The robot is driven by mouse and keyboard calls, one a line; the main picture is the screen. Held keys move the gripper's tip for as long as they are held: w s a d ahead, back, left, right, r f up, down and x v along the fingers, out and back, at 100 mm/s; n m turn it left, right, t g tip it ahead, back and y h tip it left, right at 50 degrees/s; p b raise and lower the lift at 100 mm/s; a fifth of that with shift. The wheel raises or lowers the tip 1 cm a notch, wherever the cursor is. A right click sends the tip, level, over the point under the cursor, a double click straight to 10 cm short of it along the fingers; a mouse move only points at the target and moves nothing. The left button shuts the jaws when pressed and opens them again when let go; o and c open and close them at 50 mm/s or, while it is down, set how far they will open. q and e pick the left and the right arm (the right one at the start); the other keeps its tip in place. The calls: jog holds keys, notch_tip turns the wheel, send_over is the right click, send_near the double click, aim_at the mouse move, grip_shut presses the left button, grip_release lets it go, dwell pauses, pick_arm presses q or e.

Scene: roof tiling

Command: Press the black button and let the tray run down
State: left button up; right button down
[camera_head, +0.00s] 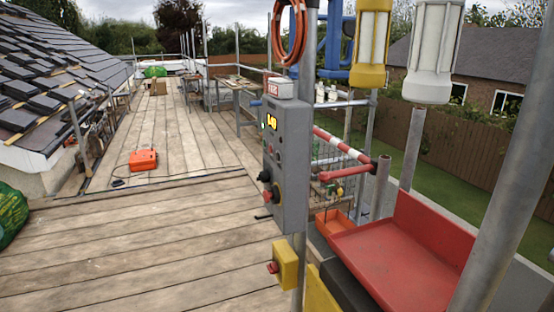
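A grey control box (291,150) is fixed to an upright pole in the middle of the view, with a lit yellow display (271,122). A round black button or knob (264,176) sticks out from its left side, with a red button (267,196) just below. A red tray (412,252) stands high at the lower right, beside the scaffold poles. Neither of my grippers is in view, and nothing is seen touching the control box or the tray.
A yellow box with a red button (286,263) sits low on the pole. A red and white barrier bar (341,144) is behind the control box. Yellow (371,45) and white (433,50) lamp-like fixtures hang above. The plank deck (130,235) is mostly clear; an orange case (143,160) lies there.

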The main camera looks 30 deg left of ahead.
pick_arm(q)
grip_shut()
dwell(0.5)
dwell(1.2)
